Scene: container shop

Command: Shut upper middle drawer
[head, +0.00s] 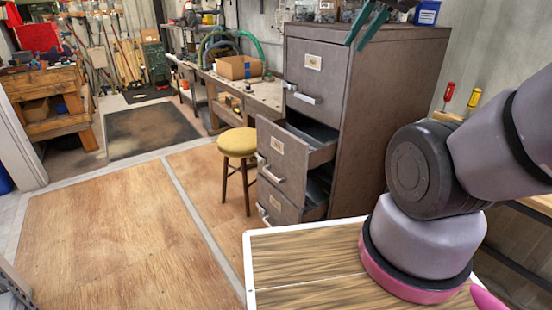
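A grey-brown metal filing cabinet (375,110) stands right of centre in the head view. Its top drawer (325,70) is shut. The drawer below it, the upper middle drawer (284,163), is pulled out, with its dark inside showing; its front has a label and a pale handle. My gripper (357,46) shows at the top edge, with two teal fingers pointing down and left, apart from each other. It appears empty, in front of or above the cabinet top in the picture. Most of its body is out of frame.
Another drawer (282,202) below is also pulled out. A yellow-topped stool (237,142) stands just left of the open drawers. A workbench (262,97) with a cardboard box is behind. The wooden floor (110,230) at left is clear.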

